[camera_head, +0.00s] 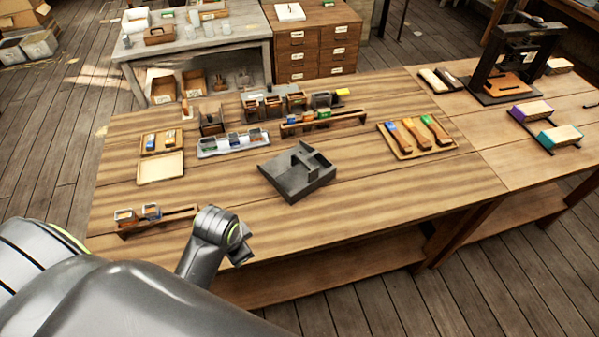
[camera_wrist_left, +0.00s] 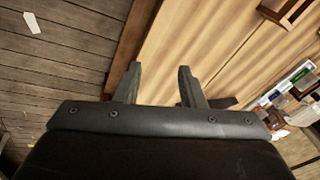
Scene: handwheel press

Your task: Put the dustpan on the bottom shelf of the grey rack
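I cannot make out a thing that is clearly a dustpan, nor a grey rack, in either view. A dark grey, shallow tray-like piece with raised inner walls (camera_head: 298,172) lies on the middle of the wooden table (camera_head: 370,205); I cannot tell what it is. My left gripper (camera_wrist_left: 158,70) is open and empty in the left wrist view, its two fingers apart above the table edge and floor. In the head view my left arm comes in from the lower left, and its wrist is over the table's near edge. My right gripper is in neither view.
Small wooden racks (camera_head: 325,121) with jars stand toward the table's back. A tray of brushes (camera_head: 416,139) lies on the right, beside a dark press (camera_head: 513,62). A grey side table (camera_head: 190,45) and a drawer cabinet (camera_head: 318,35) stand behind. The table's front right is clear.

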